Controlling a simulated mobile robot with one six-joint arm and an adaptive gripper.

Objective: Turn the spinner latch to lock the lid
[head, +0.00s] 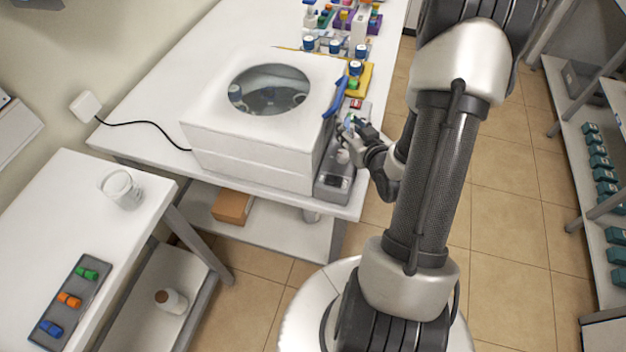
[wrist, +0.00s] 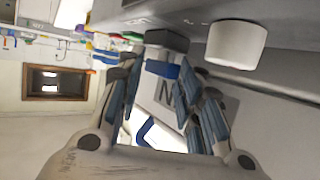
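The white spinner (head: 225,150) stands on the bench with its lid (head: 310,85) down and a round window in it. A blue lever-like part, seemingly the latch (head: 334,98), sits at the lid's right edge. My gripper (head: 350,124) is beside the spinner's right side, just below the blue part. In the wrist view my gripper (wrist: 167,95) has its fingers spread apart. A blue piece (wrist: 161,69) and a pale surface with dark marks show beyond and between them. I cannot tell whether the fingers touch the latch.
A white knob (wrist: 236,44) is close to the fingers in the wrist view. A grey control panel (head: 333,190) runs along the spinner's right side. Blue-capped bottles (head: 335,46) and racks stand behind. A side table (head: 60,215) holds a beaker (head: 122,188).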

